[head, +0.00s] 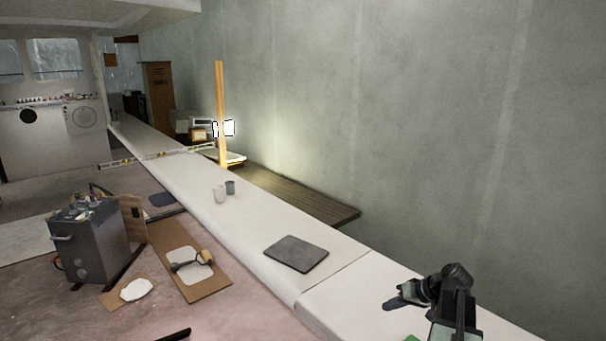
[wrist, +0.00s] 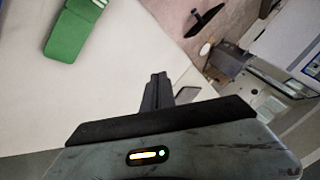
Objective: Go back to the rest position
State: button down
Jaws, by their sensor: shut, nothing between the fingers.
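My gripper (head: 394,304) shows at the lower right of the head view, above the white ledge (head: 350,296), with nothing held. Its dark fingers (wrist: 157,88) are together in the middle of the wrist view, over the pale surface. A green object (wrist: 75,28) lies on that surface at the upper left of the wrist view. Only a small green edge (head: 411,338) shows at the bottom of the head view, beside my arm.
A grey wheeled cabinet (head: 92,241) and a roller on a board (head: 190,262) are on the floor at left. A plain wall (head: 430,130) rises behind the ledge.

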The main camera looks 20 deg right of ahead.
jog(key=w+a+f+n+g+p, duration=0.1)
jog(key=w+a+n+g, duration=0.15)
jog(key=a, duration=1.25)
jog(key=w+a+n+g+p, duration=0.1)
jog(key=w+a+n+g, duration=0.15)
jog(key=a, duration=1.25)
jog(key=s+a+f+n+g+h, duration=0.15)
jog(key=s+a, duration=0.25)
jog(key=a, duration=0.7)
jog(key=s+d+m+h, duration=0.2)
jog(key=d, duration=0.1)
jog(key=s+d+m+h, duration=0.1)
jog(key=shift+d+f+g+p, duration=0.2)
jog(key=shift+d+g+p, duration=0.05)
jog(key=shift+g+p, duration=0.1)
